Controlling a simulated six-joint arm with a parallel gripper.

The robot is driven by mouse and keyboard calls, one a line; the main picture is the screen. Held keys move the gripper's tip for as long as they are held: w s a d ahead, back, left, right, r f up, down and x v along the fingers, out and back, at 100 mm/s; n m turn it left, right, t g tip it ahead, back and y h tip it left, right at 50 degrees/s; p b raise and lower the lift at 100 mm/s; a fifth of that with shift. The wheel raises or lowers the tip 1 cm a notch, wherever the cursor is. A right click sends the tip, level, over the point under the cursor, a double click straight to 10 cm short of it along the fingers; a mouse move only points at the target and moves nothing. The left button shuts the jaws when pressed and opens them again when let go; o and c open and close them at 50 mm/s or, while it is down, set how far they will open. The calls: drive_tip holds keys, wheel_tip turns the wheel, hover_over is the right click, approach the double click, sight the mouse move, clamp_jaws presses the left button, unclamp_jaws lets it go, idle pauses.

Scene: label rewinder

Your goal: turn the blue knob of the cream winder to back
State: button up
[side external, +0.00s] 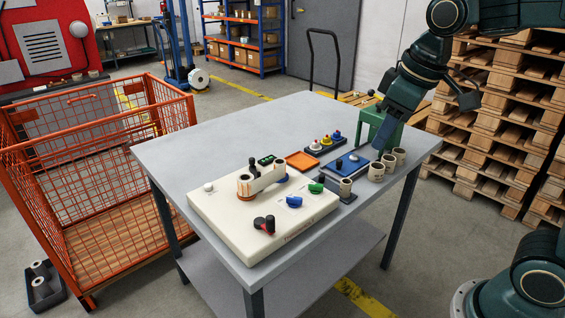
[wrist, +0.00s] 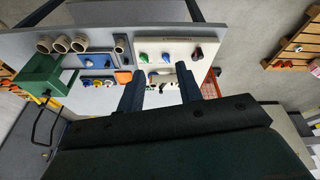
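The cream winder (side external: 235,222) lies flat on the grey table, and it also shows in the wrist view (wrist: 205,42). Its blue knob (side external: 294,201) sits on the top face between a green knob (side external: 316,188) and a black lever with a red part (side external: 264,223). In the wrist view the blue knob (wrist: 166,57) lies beyond the gap between my fingers; its pointing direction is too small to tell. My gripper (wrist: 160,72) is open and empty, its two fingers apart. In the side view my gripper (side external: 380,142) hangs over the table's far right part, away from the winder.
A black-and-orange spool arm (side external: 262,180) rises from the winder. Beside it are an orange tray (side external: 301,161), a blue plate (side external: 335,168), a dark block of coloured knobs (side external: 325,145), several cardboard cores (side external: 388,161) and a green stand (side external: 368,122). The table's left rear is clear.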

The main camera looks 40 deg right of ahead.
drive_tip(key=w+a+f+n+g, duration=0.1)
drive_tip(key=w+f+n+g, duration=0.15)
drive_tip(key=w, duration=0.85)
drive_tip(key=n+g, duration=0.1)
drive_tip(key=n, duration=0.1)
hover_over(294, 197)
wheel_tip(294, 197, down, 8)
drive_tip(key=shift+f, duration=0.1)
drive_tip(key=shift+f, duration=0.1)
drive_tip(key=shift+f, duration=6.8)
clamp_jaws()
